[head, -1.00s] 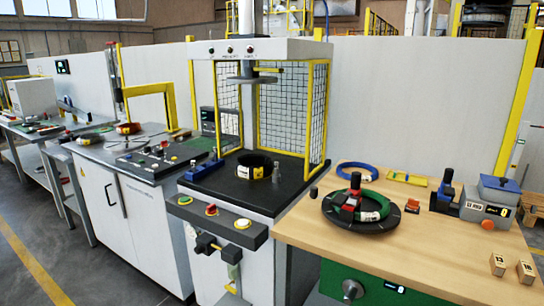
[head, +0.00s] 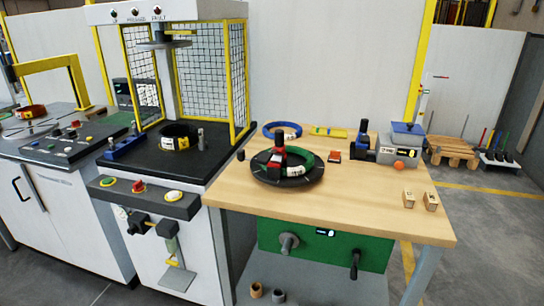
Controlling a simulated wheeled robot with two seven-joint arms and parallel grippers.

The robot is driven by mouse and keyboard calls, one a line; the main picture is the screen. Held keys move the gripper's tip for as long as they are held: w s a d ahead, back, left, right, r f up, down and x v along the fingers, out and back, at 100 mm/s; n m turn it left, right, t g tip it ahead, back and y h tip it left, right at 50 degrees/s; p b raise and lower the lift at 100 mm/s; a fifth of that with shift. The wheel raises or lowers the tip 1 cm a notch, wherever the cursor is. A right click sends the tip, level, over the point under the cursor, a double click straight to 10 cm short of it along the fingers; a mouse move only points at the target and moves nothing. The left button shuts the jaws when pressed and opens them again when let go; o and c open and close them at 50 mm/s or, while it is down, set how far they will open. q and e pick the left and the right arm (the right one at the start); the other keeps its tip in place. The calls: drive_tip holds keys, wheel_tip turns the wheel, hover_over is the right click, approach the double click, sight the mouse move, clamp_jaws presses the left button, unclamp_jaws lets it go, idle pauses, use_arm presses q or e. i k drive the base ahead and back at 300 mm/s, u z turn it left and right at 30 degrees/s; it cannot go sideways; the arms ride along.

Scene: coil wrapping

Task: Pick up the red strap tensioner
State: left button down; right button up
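A red tool with a black upright top (head: 277,152), which looks like the strap tensioner, stands at the green coil (head: 299,162). The coil lies on a round black turntable (head: 289,180) on the wooden workbench (head: 350,205). I cannot tell whether the tool rests on the coil or in its middle. A small red-orange block (head: 334,156) lies on the bench to the right of the turntable. Neither of my grippers shows in the head view.
A blue ring (head: 282,130) and a yellow tray (head: 329,132) lie at the back of the bench. A grey device with a blue top (head: 407,140) stands at the back right. Two wooden blocks (head: 420,199) sit at the right. A press with yellow-framed mesh (head: 211,77) stands left.

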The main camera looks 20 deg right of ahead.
sight(279, 159)
drive_tip(key=u, duration=3.45)
drive_tip(key=k, duration=1.6)
drive_tip(key=z, duration=0.3)
